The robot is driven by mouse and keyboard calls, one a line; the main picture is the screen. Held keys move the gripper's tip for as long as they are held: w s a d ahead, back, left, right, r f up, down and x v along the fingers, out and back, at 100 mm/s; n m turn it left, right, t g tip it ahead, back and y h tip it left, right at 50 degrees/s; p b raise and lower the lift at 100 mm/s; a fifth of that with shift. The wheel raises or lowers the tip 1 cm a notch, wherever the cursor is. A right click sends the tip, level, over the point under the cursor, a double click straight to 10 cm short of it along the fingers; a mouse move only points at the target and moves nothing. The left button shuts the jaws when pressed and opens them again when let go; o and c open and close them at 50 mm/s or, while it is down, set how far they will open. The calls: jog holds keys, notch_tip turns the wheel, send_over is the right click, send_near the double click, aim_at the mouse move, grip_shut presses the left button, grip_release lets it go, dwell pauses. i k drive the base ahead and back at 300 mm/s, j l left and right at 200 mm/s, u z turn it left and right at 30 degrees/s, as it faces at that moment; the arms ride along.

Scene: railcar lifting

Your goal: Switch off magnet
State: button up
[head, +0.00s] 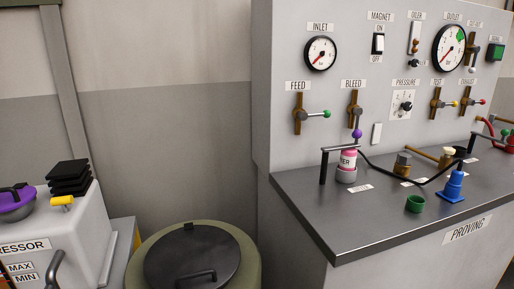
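The magnet switch (378,44) is a small rocker with a white frame and a dark part, high on the grey upright panel (283,124) in the head view. A MAGNET label is above it, with ON over the switch and OFF under it. The rocker's upper part looks dark and its lower part white; I cannot tell its setting from this. My gripper is not in view, and nothing touches the switch.
An inlet gauge (321,53) and an outlet gauge (449,47) flank the switch. Feed (300,114) and bleed (354,110) valve handles stick out below. The grey bench (323,223) carries bottles, fittings and a black hose. A lidded green drum (245,262) stands front left.

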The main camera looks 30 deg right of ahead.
aim_at(380, 40)
jog(key=z, duration=1.8)
jog(key=i+l+z, duration=0.15)
jog(key=z, duration=0.3)
jog(key=i+z, duration=0.45)
jog(key=j, duration=0.35)
jog(key=i+j, duration=0.15)
jog(key=j, duration=0.15)
